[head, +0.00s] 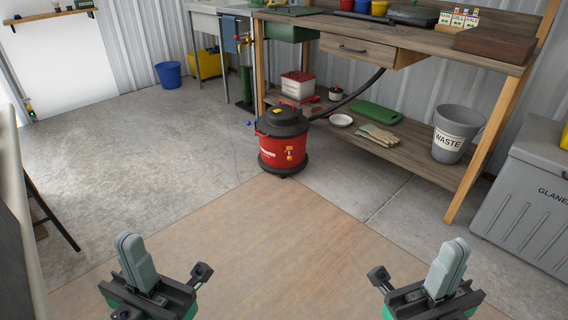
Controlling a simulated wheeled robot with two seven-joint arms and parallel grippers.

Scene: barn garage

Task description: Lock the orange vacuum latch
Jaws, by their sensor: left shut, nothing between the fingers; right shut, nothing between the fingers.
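The red vacuum (275,152) with a black lid (284,118) stands on the floor ahead, beside the front of the wooden bench. A small orange latch (290,153) sits on its front side, too small to tell whether it is locked. A black hose runs from it up to the right. My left gripper (201,272) is at the bottom left, shut and empty. My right gripper (379,275) is at the bottom right, shut and empty. Both are well apart from the vacuum.
The wooden workbench (400,42) has a lower shelf with a grey waste bin (456,133), gloves (380,136) and a green board (376,113). A grey chest (525,200) stands at right. A blue bucket (168,74) stands at the back left. Floor between me and the vacuum is clear.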

